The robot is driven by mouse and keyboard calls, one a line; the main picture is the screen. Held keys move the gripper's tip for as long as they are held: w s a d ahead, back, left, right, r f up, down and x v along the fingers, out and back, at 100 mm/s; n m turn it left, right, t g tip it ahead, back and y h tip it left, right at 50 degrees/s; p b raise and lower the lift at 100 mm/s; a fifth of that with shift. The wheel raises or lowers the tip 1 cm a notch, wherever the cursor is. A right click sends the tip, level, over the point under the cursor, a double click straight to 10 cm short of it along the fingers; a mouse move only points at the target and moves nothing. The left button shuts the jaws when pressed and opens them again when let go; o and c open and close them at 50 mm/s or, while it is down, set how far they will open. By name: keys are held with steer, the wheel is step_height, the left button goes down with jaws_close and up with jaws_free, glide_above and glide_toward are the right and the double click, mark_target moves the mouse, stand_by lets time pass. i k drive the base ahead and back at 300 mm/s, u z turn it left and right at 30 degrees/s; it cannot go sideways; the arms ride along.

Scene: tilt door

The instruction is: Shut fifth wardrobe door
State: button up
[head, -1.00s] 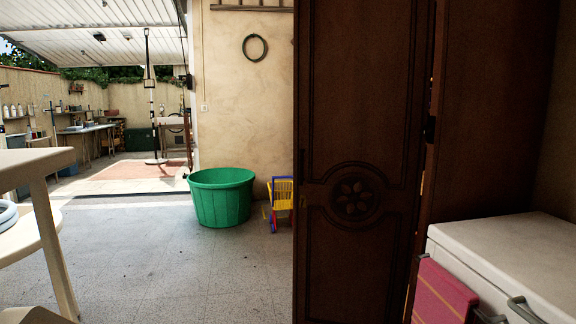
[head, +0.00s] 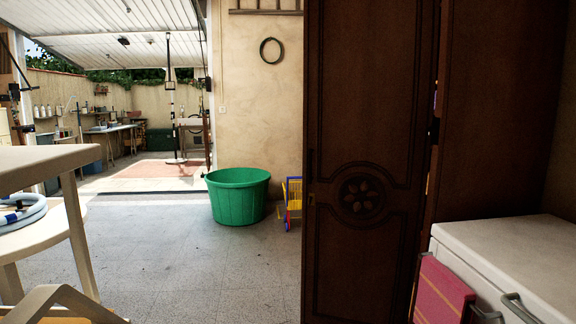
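A dark brown wardrobe door (head: 362,120) with a carved flower medallion stands open in the head view, right of the middle. Its hinged edge is at its right, by the wardrobe's dark side panel (head: 495,110). A small handle or lock plate (head: 311,200) shows near its left edge. I cannot tell from this view whether it is the fifth door. The wardrobe's inside is almost wholly hidden. My gripper is not in view.
A white chest (head: 510,262) with a pink towel (head: 443,292) stands at the right. A green tub (head: 238,197) and a yellow-blue toy cart (head: 292,199) stand left of the door. A cream table (head: 45,160) and chair (head: 60,302) are at the left. The tiled floor between is clear.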

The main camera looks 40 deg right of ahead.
mark_target(370, 66)
steer(key=i, duration=0.95)
steer(key=u, duration=0.15)
steer(key=k, duration=0.85)
steer(key=z, duration=0.2)
steer(key=i, duration=0.8)
